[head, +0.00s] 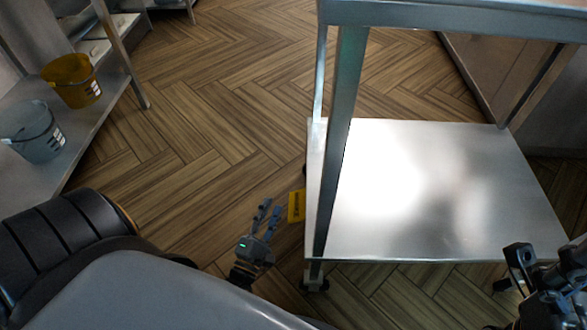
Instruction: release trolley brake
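The steel trolley (445,245) stands on the right, with its top rail (450,14) near the camera and a bare lower shelf. A yellow tag-like part with dark marking, likely the brake pedal (296,206), sticks out at the trolley's left side, low near the floor. My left gripper (269,207) is just left of the yellow part, its two fingers apart with nothing between them. A small gap shows between the fingers and the yellow part. My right gripper (519,268) is partly in view at the lower right, by the trolley's front right corner; its fingers are unclear.
A caster (315,284) shows under the trolley's front left corner. A shelf rack on the left holds a yellow bucket (72,82) and a grey bucket (36,132). The wood-pattern floor (205,130) between rack and trolley is clear. A counter side stands behind the trolley.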

